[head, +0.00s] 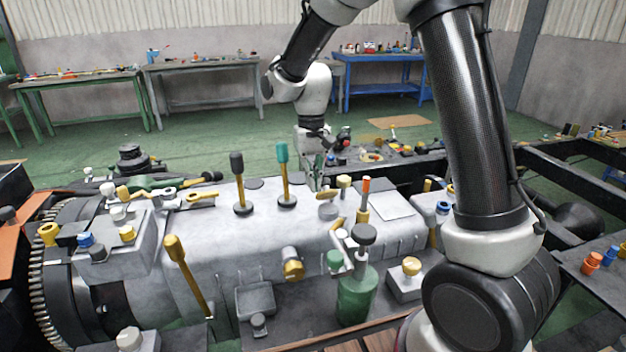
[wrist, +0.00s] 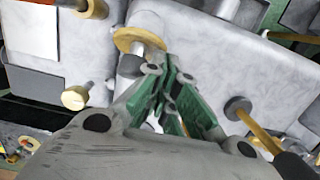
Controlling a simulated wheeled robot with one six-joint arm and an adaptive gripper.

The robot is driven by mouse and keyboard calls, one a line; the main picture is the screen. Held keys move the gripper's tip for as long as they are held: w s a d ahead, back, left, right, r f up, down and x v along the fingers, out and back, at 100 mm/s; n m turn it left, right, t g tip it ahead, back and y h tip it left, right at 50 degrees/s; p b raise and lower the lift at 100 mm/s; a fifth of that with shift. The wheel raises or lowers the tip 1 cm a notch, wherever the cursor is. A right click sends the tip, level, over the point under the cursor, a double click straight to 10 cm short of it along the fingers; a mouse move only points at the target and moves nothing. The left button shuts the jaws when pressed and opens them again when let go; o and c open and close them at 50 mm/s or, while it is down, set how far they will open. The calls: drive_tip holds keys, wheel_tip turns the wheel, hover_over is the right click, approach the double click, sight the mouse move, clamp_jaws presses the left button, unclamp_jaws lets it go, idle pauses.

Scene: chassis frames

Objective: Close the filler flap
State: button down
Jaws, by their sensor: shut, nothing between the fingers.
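My gripper (head: 317,183) points down over the top of the grey gearbox housing (head: 210,250), and its green-padded fingers are shut and empty. In the wrist view, the gripper (wrist: 168,82) is close beside a short grey neck with a gold round rim (wrist: 128,40). The fingers are very near this part. I cannot tell whether they touch it, and they partly hide it in the wrist view.
A green-topped lever (head: 283,165) and a black-topped lever (head: 238,175) stand left of the gripper. An orange-tipped post (head: 364,195) and a green bottle-like canister (head: 357,292) are to the right and in front. Dark frame rails border the housing.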

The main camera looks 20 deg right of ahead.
drive_tip(key=shift+s+t, duration=0.2)
drive_tip(key=shift+t, duration=0.2)
drive_tip(key=shift+s+t, duration=0.65)
drive_tip(key=shift+t, duration=0.35)
drive_tip(key=shift+s, duration=0.15)
drive_tip(key=shift+s+f, duration=0.35)
drive_tip(key=shift+s, duration=0.55)
drive_tip(key=shift+s+f, duration=0.5)
drive_tip(key=shift+s, duration=0.25)
drive_tip(key=shift+s+f, duration=0.1)
